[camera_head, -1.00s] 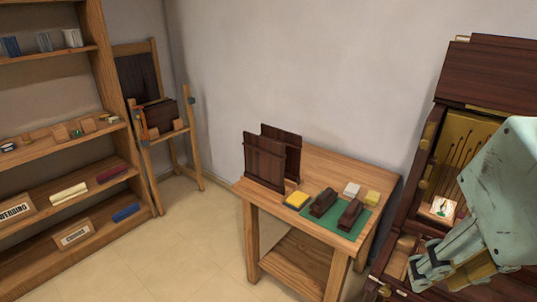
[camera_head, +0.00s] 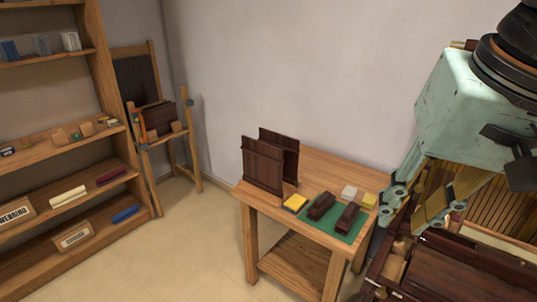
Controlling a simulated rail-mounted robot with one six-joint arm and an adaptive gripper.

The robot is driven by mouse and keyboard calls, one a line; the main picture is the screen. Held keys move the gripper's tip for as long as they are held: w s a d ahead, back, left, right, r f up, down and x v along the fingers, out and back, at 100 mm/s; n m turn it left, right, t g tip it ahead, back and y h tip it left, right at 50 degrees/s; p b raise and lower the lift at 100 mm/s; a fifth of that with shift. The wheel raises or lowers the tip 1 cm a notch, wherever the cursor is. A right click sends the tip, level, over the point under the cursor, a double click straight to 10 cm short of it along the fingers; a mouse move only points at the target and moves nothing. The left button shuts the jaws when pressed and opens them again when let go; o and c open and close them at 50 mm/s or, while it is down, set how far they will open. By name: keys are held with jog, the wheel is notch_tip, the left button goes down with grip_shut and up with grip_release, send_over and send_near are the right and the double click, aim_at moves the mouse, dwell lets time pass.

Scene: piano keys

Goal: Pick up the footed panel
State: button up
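Two dark brown upright panels stand on the wooden table, a front panel (camera_head: 263,168) and a rear panel (camera_head: 291,158) partly hidden behind it. A small light wood piece shows at the base of the front one. I cannot tell for certain which is the footed panel. My gripper (camera_head: 425,207) hangs at the right, in front of the dark wooden piano case (camera_head: 470,272), well to the right of both panels. Its pale green fingers look spread apart, and I see nothing held between them.
The table (camera_head: 345,166) also carries a green mat (camera_head: 345,238), two dark blocks (camera_head: 321,206), yellow pads (camera_head: 295,203) and a white block (camera_head: 349,192). A wooden stand (camera_head: 153,108) with a dark panel is in the corner. A shelf (camera_head: 75,145) fills the left. The middle floor is clear.

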jog(key=w+a+r+m+y+p, duration=0.1)
jog(key=w+a+r+m+p, duration=0.15)
jog(key=w, duration=0.65)
jog(key=w+a+r+m+p, duration=0.2)
jog(key=w+r+m+p, duration=0.15)
jog(key=w, duration=0.55)
jog(key=m+g+y+p, duration=0.1)
jog(key=m+y+p, duration=0.1)
jog(key=m+p, duration=1.35)
send_over(262, 143)
jog(key=s+d, duration=0.3)
jog(key=d, duration=0.1)
notch_tip(262, 143, down, 17)
jog(key=shift+w+a+f+m, duration=0.25)
jog(key=shift+m, duration=0.3)
jog(key=shift+x, duration=4.25)
jog(key=shift+f, duration=0.15)
jog(key=shift+p+x, duration=0.55)
jog(key=shift+x, duration=1.95)
